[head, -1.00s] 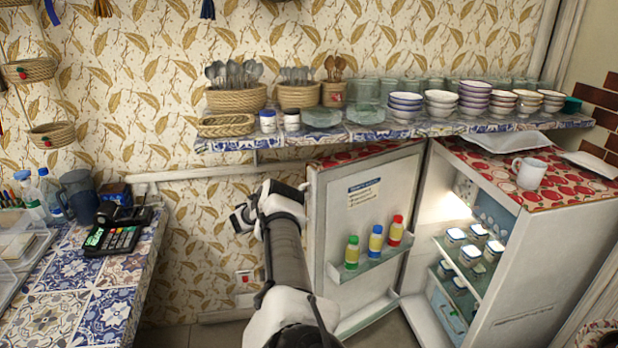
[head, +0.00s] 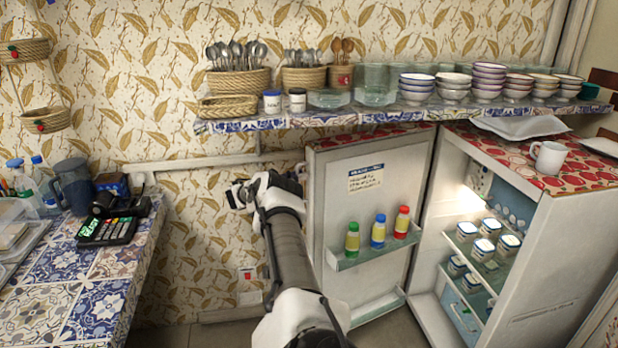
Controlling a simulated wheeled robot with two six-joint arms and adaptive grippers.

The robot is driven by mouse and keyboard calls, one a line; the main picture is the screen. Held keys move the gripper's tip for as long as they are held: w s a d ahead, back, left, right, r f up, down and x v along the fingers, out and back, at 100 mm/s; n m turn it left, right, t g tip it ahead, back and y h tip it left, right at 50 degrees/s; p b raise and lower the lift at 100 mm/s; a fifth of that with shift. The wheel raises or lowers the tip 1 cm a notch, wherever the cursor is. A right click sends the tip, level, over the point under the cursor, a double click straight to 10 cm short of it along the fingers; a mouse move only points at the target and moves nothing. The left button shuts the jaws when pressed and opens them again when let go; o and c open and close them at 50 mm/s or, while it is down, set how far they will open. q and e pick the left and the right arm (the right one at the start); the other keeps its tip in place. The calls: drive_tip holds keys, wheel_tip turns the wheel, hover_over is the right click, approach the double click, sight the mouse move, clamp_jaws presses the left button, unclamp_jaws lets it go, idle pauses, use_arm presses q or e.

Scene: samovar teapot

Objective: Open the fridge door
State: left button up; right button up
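The white fridge (head: 560,245) stands at the right with its lit inside showing. Its door (head: 335,190) is swung wide open to the left, and its inner face with a shelf of three bottles (head: 378,231) faces me. My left gripper (head: 236,194) is left of the door's free edge, in front of the wallpapered wall, and appears apart from the door. It points away to the left; its fingers are small and partly hidden, so I cannot tell whether they are open. My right gripper is not in view.
A wall shelf (head: 330,119) with bowls, glasses and baskets runs above the door. A white mug (head: 548,157) and trays stand on the fridge top. A tiled counter (head: 95,285) with a card terminal (head: 107,231) is at the left. Floor shows below the door.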

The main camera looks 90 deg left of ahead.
use_arm(q)
drive_tip(key=shift+s+d, duration=0.1)
drive_tip(key=v, duration=1.1)
drive_tip(key=shift+s+d, duration=0.25)
drive_tip(key=shift+s, duration=0.1)
drive_tip(key=shift+f, duration=0.1)
